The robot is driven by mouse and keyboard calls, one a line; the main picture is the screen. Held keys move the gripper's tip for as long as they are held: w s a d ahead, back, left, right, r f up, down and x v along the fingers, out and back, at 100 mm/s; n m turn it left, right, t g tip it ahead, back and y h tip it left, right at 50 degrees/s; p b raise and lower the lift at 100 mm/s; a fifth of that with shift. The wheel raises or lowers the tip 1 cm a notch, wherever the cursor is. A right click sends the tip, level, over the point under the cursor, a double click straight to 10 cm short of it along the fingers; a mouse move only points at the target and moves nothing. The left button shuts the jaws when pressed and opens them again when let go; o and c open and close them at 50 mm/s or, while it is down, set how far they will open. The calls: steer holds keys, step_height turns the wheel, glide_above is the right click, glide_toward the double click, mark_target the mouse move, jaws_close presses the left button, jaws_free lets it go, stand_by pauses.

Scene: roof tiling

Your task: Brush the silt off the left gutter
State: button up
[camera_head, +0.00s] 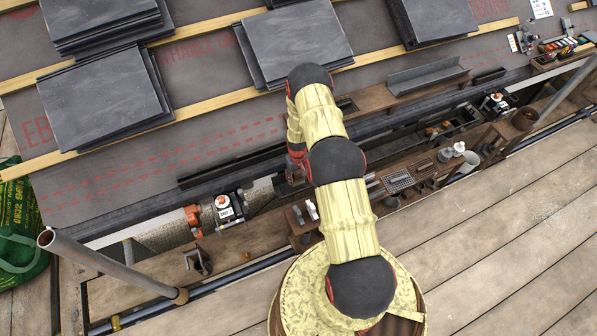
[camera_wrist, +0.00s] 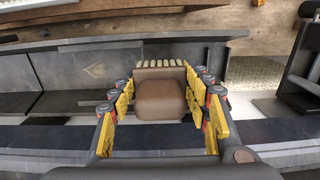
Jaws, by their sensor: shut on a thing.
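My gripper (camera_wrist: 165,92) is shut on a brown-handled brush (camera_wrist: 160,98) in the wrist view. Its pale bristles (camera_wrist: 160,63) point away from me, over the edge of a dark grey channel (camera_wrist: 75,72). Tan, grainy silt (camera_wrist: 255,72) lies right of the brush. In the head view, the left gutter (camera_head: 105,240) runs along the roof's lower edge. Grainy silt (camera_head: 165,236) shows in it, on both sides of a clamp-like fitting (camera_head: 222,210). My arm mostly hides the gripper and the brush there. I cannot tell whether the bristles touch silt.
Slate stacks (camera_head: 105,95) lie on the roof above wooden battens (camera_head: 215,98). A scaffold pole (camera_head: 110,265) stands at the lower left, beside a green bag (camera_head: 20,220). A narrow plank shelf (camera_head: 400,190) holds small tools. The boards (camera_head: 500,240) at lower right are clear.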

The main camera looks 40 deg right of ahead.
mark_target(298, 171)
steer(key=shift+r+p, duration=0.85)
steer(key=shift+r, duration=1.45)
